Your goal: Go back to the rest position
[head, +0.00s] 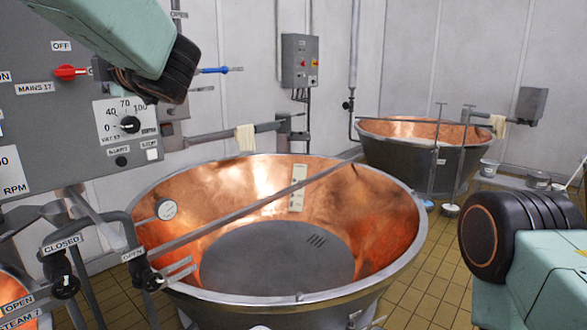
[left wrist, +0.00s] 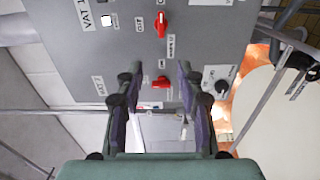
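My left gripper (left wrist: 159,72) shows in the left wrist view, with its two dark fingers apart and nothing between them. It points at the grey control panel (left wrist: 80,50), which fills the upper part of that view. Whether the fingers touch the panel I cannot tell. In the head view my left arm comes in at the upper left, in front of the panel (head: 35,110), and hides part of it; its fingers do not show there. My right arm shows at the lower right of the head view, and its gripper is out of the picture.
The panel carries a red switch (head: 68,72) and a black dial knob (head: 130,125). A large copper vat (head: 370,215) stands in the middle, with a bar across it. A second vat (head: 425,155) stands behind. Valve pipes (head: 90,243) are at lower left. Tiled floor (head: 425,290) shows between vat and right arm.

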